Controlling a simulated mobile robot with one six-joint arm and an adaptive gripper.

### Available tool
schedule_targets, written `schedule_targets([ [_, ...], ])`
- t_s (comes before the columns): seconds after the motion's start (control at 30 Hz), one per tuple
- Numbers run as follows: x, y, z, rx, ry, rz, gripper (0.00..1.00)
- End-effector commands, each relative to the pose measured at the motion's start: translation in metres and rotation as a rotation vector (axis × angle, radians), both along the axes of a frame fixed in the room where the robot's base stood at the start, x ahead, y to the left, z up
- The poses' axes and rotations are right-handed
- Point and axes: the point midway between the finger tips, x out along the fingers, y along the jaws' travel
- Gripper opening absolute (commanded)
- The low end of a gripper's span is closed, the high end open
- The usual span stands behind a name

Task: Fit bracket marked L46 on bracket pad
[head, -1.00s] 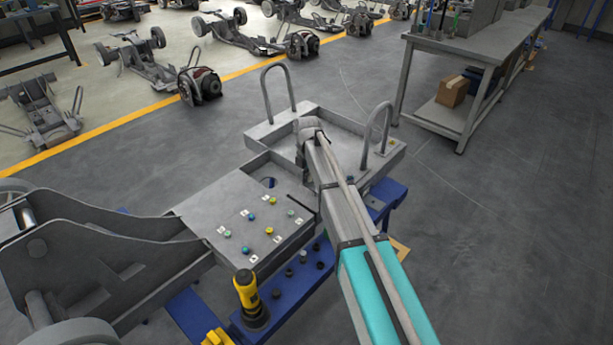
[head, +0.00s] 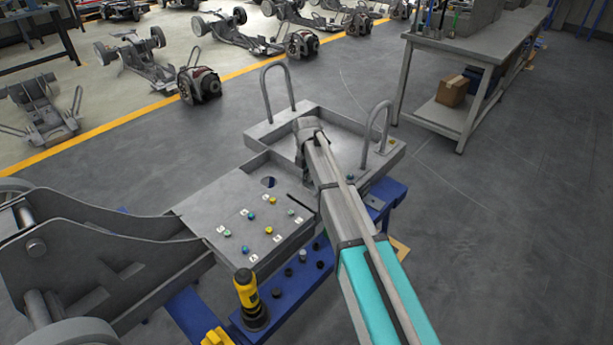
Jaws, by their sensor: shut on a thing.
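My gripper (head: 303,153) is at the far end of my arm, over the chassis between the flat plate and the tray with two hoops. Only a dark part of it shows at the left of my arm; its fingertips are hidden. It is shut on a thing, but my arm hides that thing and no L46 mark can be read. The chassis plate (head: 232,212) carries several small blue, yellow and green plugs with small white labels. I cannot make out which surface is the bracket pad. A dark slit shows near the plate's right edge.
Two upright metal hoops (head: 280,87) stand on the grey tray (head: 335,122) close to my gripper. A yellow and black power tool (head: 246,290) stands on the blue rail (head: 290,295) in front. A workbench (head: 470,55) is at the back right. The floor at right is clear.

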Motion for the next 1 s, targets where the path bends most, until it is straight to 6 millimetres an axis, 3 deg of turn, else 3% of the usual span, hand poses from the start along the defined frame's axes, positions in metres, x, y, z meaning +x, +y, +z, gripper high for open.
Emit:
schedule_targets([
  [1.0, 0.0, 0.0, -0.014, 0.0, 0.0, 0.001, 0.0],
])
